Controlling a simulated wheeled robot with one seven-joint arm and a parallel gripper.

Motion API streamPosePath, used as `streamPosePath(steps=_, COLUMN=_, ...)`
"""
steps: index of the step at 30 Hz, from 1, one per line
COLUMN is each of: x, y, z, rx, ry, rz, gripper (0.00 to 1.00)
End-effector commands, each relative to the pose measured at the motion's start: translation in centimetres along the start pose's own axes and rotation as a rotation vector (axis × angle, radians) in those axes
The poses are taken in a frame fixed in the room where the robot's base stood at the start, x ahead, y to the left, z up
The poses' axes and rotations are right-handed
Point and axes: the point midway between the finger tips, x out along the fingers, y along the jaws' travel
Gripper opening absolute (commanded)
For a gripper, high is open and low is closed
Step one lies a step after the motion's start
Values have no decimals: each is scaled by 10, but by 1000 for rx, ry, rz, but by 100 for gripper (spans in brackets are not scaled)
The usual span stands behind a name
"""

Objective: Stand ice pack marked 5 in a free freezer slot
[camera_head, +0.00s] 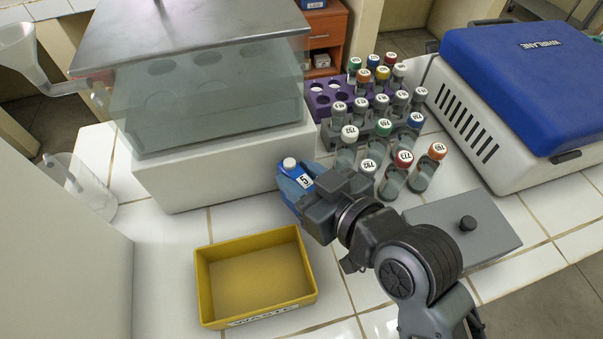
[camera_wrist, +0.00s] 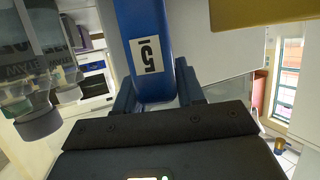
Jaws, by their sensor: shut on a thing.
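A yellow waste tray (camera_head: 203,290) lies in front of the box. Several capped bottles (camera_head: 403,160) and a purple rack (camera_head: 318,100) stand to the right. A blue-lidded machine (camera_head: 520,80), a grey plate with a knob (camera_head: 495,235) and a clear jug (camera_head: 85,185) are nearby.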

Motion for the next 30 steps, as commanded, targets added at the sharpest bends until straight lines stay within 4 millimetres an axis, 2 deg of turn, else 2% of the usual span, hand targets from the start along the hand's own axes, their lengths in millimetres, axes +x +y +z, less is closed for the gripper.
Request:
streamPosePath(steps=8, x=1, y=0, z=2, rx=-1, ry=2, rz=0, gripper=0)
streamPosePath(steps=9, x=1, y=0, z=2, rx=-1, ry=0, rz=0, gripper=40)
streamPosePath(steps=16, x=1, y=0, z=2, rx=-1, ry=0, rz=0, gripper=62)
streamPosePath(steps=26, x=-1, y=0, z=-3, rx=-1, ry=1, rz=0, gripper=64)
streamPosePath(steps=30, x=-17, y=0, z=1, rx=0, ry=0, rz=2, gripper=64)
